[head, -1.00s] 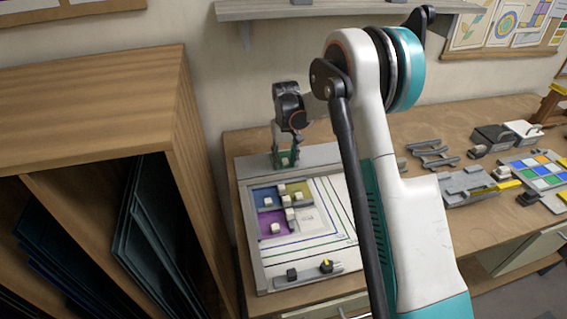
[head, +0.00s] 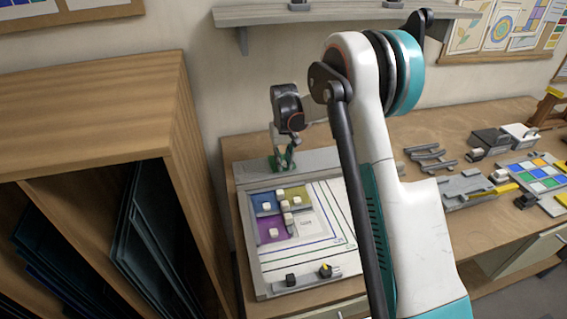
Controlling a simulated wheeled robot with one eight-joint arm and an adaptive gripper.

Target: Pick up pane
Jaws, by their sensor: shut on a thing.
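My gripper (head: 283,160) points down over the grey strip at the back of the layout board (head: 262,283). It is shut on a small green pane (head: 277,163), which shows in part around the fingers. The fingers hide the rest, and I cannot tell whether the pane is clear of the strip. In front of it on the board lie a blue pane (head: 259,199), a yellow-olive pane (head: 294,191) and a purple pane (head: 266,235), with white knobs on and around them.
A wooden rack (head: 95,90) with dark glass sheets stands close on the left. The workbench (head: 440,125) continues right with grey holders, a colour panel (head: 535,172) and small blocks. A wall shelf (head: 270,12) hangs behind. My arm hides the board's right side.

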